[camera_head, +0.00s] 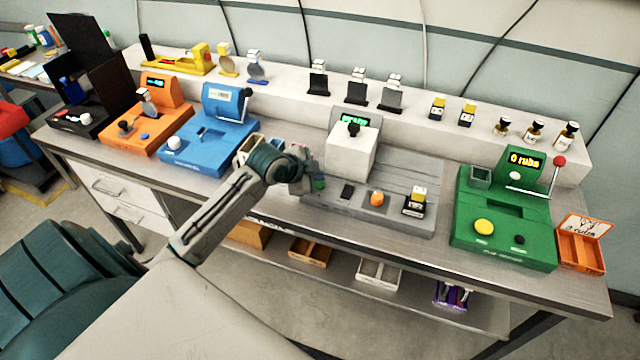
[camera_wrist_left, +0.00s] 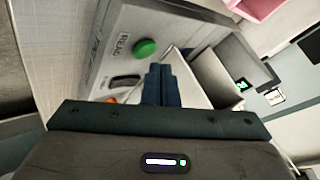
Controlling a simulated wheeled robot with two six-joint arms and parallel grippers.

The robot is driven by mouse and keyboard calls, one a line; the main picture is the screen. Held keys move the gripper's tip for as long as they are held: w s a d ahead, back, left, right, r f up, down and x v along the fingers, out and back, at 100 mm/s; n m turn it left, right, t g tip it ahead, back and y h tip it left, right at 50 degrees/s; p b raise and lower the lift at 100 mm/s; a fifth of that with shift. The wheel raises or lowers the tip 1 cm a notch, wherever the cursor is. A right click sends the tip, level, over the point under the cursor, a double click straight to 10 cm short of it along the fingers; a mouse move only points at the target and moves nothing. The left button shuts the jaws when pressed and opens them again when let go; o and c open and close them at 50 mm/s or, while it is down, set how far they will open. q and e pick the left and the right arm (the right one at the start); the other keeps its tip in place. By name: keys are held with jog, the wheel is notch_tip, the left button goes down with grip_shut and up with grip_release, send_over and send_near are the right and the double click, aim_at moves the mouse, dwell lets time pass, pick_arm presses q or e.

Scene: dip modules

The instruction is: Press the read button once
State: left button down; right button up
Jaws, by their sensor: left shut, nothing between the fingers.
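The grey module (camera_head: 340,204) stands on the bench in the middle, with a white block (camera_head: 349,156) and a lit green display (camera_head: 355,120) at its back. Its green read button (camera_head: 319,184) is at the left front, partly hidden by my gripper. In the left wrist view the round green button (camera_wrist_left: 145,48) shows beside a READ label (camera_wrist_left: 122,46). My left gripper (camera_head: 308,182) is shut and empty, close to the button. Its shut fingertips (camera_wrist_left: 160,70) appear just beside the button in the wrist view; I cannot tell whether they touch the module. My right gripper is not in view.
On the grey module are an orange knob (camera_head: 377,198) and a small black-and-yellow piece (camera_head: 416,200). A blue machine (camera_head: 210,145) and an orange one (camera_head: 145,130) stand to the left. A green machine (camera_head: 503,215) stands to the right. A raised white shelf runs behind.

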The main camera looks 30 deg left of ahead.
pick_arm(q)
jog(key=shift+f, duration=0.1)
dwell(0.6)
jog(key=shift+f, duration=0.35)
jog(key=shift+f, duration=0.4)
dwell(0.7)
jog(key=shift+r+p, duration=0.7)
jog(key=shift+r, duration=0.1)
jog(key=shift+r, duration=0.15)
notch_tip(320, 180, up, 5)
jog(key=p, duration=0.5)
jog(key=shift+f, duration=0.2)
dwell(0.4)
